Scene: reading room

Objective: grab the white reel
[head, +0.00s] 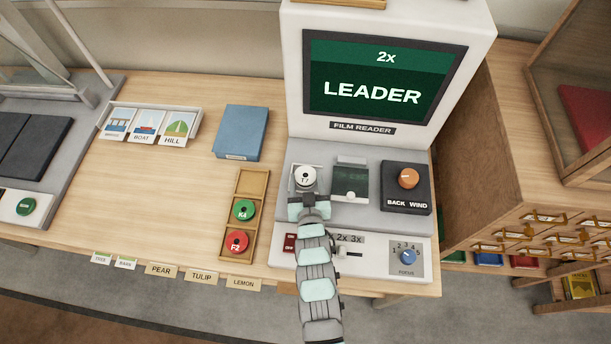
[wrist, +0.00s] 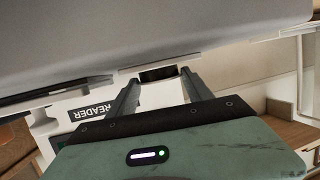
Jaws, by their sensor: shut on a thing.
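The white reel (head: 305,174), with a dark centre and small lettering, is at the left of the film reader's deck (head: 370,214), over a pale square plate. My gripper (head: 308,194) reaches it from the front, and my wrist hides part of its near side. In the wrist view, the fingertips of my gripper (wrist: 159,76) close on a small dark piece, which I take to be part of the reel. Whether the reel is lifted off the plate cannot be told.
The reader's screen (head: 385,80) reads "2x LEADER". A wooden tray (head: 252,184) left of the deck holds a green reel (head: 243,210) and a red reel (head: 237,242). An orange knob (head: 408,178) stands to the right.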

